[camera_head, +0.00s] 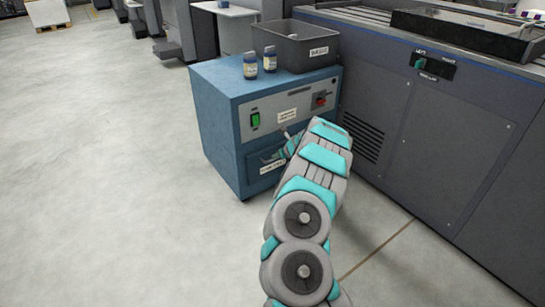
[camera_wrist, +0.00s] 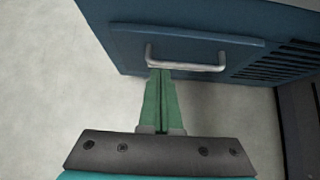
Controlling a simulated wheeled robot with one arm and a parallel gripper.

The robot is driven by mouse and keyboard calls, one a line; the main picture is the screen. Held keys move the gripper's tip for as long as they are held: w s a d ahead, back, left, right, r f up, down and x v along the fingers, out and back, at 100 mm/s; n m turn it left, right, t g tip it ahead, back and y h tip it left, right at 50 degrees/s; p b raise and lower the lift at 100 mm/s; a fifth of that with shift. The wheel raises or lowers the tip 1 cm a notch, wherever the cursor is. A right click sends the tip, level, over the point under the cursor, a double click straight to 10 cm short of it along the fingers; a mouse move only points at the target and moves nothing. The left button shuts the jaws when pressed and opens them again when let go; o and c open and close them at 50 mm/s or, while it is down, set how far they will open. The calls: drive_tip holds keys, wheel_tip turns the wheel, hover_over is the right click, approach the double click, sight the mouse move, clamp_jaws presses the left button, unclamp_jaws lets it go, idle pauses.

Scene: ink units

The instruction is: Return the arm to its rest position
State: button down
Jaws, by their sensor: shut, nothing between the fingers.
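My gripper (camera_wrist: 160,78) is shut and empty in the wrist view, its green fingers together. The fingertips are at the left part of a pale metal handle (camera_wrist: 195,67) on the front of a blue cabinet (camera_wrist: 120,45). I cannot tell whether they touch it. In the head view my arm reaches up from the bottom to the lower front of the same blue cabinet (camera_head: 222,125). The arm's forward links hide part of that front and the handle.
A grey bin (camera_head: 307,52) and two small bottles, one at the left (camera_head: 250,65) and one at the right (camera_head: 270,60), stand on the cabinet. A large dark machine (camera_head: 425,125) stands close on the right. The floor (camera_head: 110,170) at the left is clear.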

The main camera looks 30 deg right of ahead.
drive_tip(key=shift+v, duration=2.9)
drive_tip(key=shift+s, duration=0.1)
drive_tip(key=a+r+n+y, duration=0.2)
drive_tip(key=a+r+n, duration=0.15)
drive_tip(key=a, duration=0.35)
drive_tip(key=s+a+r+n+g+y, duration=0.1)
drive_tip(key=a+r+n, duration=0.2)
drive_tip(key=a+r, duration=0.35)
drive_tip(key=a+r+n+y, duration=0.2)
drive_tip(key=a+r+n, duration=0.15)
drive_tip(key=a, duration=0.55)
drive_tip(key=s+a+r+n+g+p, duration=0.1)
drive_tip(key=s+a+r+n+g, duration=0.25)
drive_tip(key=s+a+n, duration=0.45)
drive_tip(key=s+a+r+n+g, duration=0.2)
drive_tip(key=s+a+r+n, duration=0.25)
drive_tip(key=s+a, duration=0.6)
drive_tip(key=s+d+n+g+h, duration=0.1)
drive_tip(key=s+n, duration=0.3)
drive_tip(key=s, duration=0.7)
drive_tip(key=s+d+f+n+g+h, duration=0.1)
drive_tip(key=s+d+n+g+h, duration=0.1)
drive_tip(key=s, duration=0.9)
drive_tip(key=s+d+f+n+g+h, duration=0.1)
drive_tip(key=s+d+n+h, duration=0.1)
drive_tip(key=s+n, duration=0.4)
drive_tip(key=s+d, duration=0.1)
drive_tip(key=s, duration=0.4)
drive_tip(key=shift+s+n+g+h+p, duration=0.3)
drive_tip(key=shift+s+n+g, duration=0.05)
